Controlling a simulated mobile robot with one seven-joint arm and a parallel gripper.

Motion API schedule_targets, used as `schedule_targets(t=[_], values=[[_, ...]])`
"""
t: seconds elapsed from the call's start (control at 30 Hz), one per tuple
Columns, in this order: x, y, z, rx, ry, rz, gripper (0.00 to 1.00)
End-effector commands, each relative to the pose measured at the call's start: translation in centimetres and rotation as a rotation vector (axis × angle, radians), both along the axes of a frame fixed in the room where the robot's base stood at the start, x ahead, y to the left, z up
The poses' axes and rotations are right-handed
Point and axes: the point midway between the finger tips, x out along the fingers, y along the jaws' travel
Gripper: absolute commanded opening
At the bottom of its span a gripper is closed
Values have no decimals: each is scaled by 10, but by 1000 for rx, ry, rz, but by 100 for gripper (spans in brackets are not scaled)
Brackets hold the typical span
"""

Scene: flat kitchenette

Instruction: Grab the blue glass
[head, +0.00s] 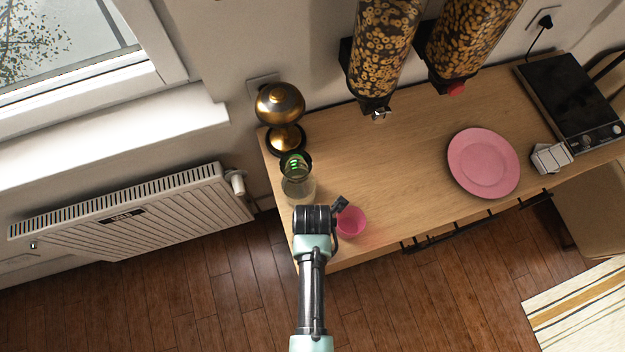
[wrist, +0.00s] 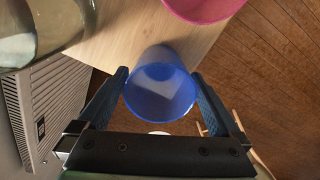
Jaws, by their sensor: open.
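The blue glass (wrist: 161,92) shows in the wrist view near the counter's corner. It lies between the two fingers of my gripper (wrist: 163,92), which is open, with a finger on either side. I cannot tell whether the fingers touch it. In the head view my arm and wrist hide the blue glass. There my gripper's fingers are also hidden behind the wrist.
A pink cup (head: 350,221) stands right beside my wrist, and a clear glass jar (head: 298,185) stands behind it. A gold lamp (head: 282,112) is at the back left. A pink plate (head: 483,162) lies farther right on the wooden counter (head: 405,150), whose middle is clear.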

Motion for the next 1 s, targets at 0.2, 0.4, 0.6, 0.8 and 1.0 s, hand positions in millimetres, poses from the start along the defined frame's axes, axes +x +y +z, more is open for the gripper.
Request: schedule_targets(t=[0.2,0.4,0.6,0.8,1.0], values=[[1,0,-16,0,-1,0,100],[1,0,-17,0,-1,0,100],[1,0,-17,0,-1,0,71],[1,0,-17,0,-1,0,35],[1,0,-16,0,-3,0,11]])
